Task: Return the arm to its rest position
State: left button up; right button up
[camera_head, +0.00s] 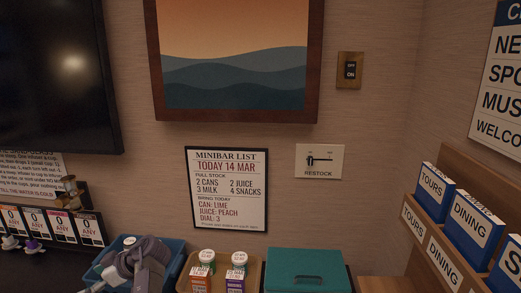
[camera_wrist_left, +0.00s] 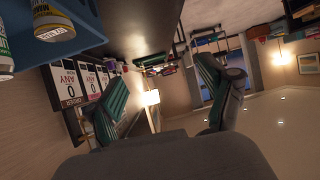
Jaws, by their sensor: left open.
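My left gripper (camera_head: 142,268) shows as grey parts at the bottom left of the head view, in front of the blue crate (camera_head: 176,246). In the left wrist view its two fingers with green pads stand wide apart. That gripper (camera_wrist_left: 163,88) is open, with nothing between the fingers. The blue crate also shows close by at the top left of the wrist view (camera_wrist_left: 88,22), with a yellow-labelled container (camera_wrist_left: 54,24) by it. My right gripper is in neither view.
A tan tray (camera_head: 219,288) with white-capped bottles and cartons stands right of the crate, then a teal box (camera_head: 306,272). A card rack (camera_head: 62,228) is at left, a brochure rack (camera_head: 440,250) at right. A minibar list (camera_head: 227,189) and restock dial (camera_head: 320,161) hang behind.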

pick_arm(q)
jog(key=s+d+f+m+t+h, duration=0.4)
jog(key=s+f+m, duration=0.5)
jog(key=s+f, duration=0.55)
jog(key=s+d+r+m+h, duration=0.2)
jog(key=s+d+m+h, duration=0.3)
jog(key=s+d, duration=0.5)
jog(key=s+d+r+m+h, duration=0.25)
jog(key=s+d+m, duration=0.35)
jog(key=s+d, duration=0.3)
notch_tip(320, 180, down, 31)
jog(key=s+g+b, duration=0.1)
jog(key=s+b, duration=0.1)
jog(key=b, duration=0.1)
jog(key=s+a+f+g+b, duration=0.1)
jog(key=s+a+f+b, duration=0.1)
jog(key=s+f, duration=1.4)
notch_tip(320, 180, down, 2)
jog(key=shift+m+h+b, duration=0.35)
jog(key=shift+m, duration=0.05)
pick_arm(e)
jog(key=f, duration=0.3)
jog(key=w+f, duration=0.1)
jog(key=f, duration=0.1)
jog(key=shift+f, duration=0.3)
